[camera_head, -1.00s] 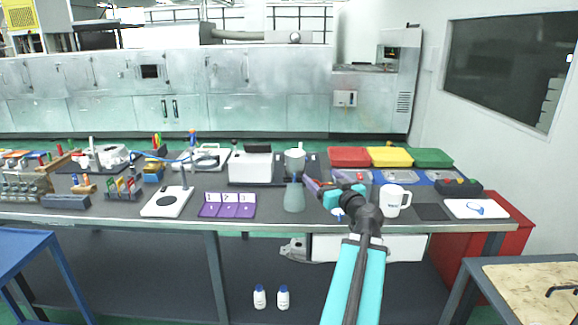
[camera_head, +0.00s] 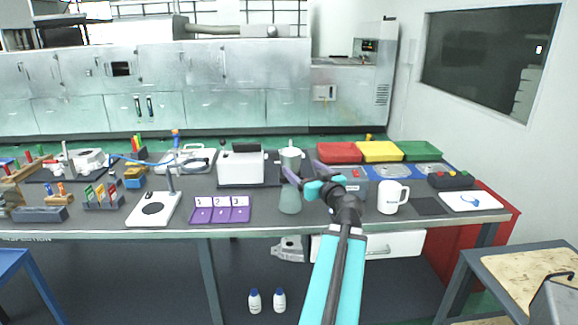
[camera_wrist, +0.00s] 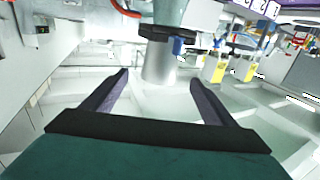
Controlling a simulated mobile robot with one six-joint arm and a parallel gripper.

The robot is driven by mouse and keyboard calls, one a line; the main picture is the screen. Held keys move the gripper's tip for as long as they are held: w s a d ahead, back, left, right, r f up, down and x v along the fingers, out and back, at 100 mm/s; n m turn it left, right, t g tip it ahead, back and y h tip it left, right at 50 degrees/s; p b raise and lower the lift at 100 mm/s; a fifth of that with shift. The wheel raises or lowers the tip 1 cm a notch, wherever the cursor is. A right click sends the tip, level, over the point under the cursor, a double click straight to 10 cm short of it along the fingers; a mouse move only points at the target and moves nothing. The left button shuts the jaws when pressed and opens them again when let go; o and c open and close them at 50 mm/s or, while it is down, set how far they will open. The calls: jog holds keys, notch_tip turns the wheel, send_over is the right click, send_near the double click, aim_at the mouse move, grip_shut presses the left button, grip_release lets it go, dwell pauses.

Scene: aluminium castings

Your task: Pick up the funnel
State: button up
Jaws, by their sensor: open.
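No thing in view is clearly a funnel. The likeliest is a grey-green piece (camera_head: 290,200), narrow at the top and wide at the base, standing upright near the front of the bench in the head view. My gripper (camera_head: 302,170) is open and empty just above and to the right of it, the left finger overlapping its neck in the picture. A grey jug-like vessel (camera_head: 291,158) with a stick stands behind. In the wrist view the open fingers (camera_wrist: 160,78) frame a pale silver cylinder (camera_wrist: 158,62) under a dark collar. I cannot tell whether anything touches.
Red (camera_head: 339,152), yellow (camera_head: 381,151) and green (camera_head: 422,150) trays stand at the back right. A white mug (camera_head: 391,197) is right of my arm.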

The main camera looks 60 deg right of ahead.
aim_at(286, 154)
jog(key=shift+w, duration=0.1)
jog(key=shift+p+x, duration=1.05)
jog(key=shift+x, duration=3.15)
jog(key=shift+r+p+x, duration=0.15)
jog(key=shift+p+x, duration=0.35)
jog(key=shift+x, duration=0.3)
jog(key=shift+r+p+x, duration=0.15)
jog(key=shift+p+x, duration=0.35)
jog(key=shift+x, duration=1.3)
jog(key=shift+f, duration=0.15)
jog(key=c, duration=1.1)
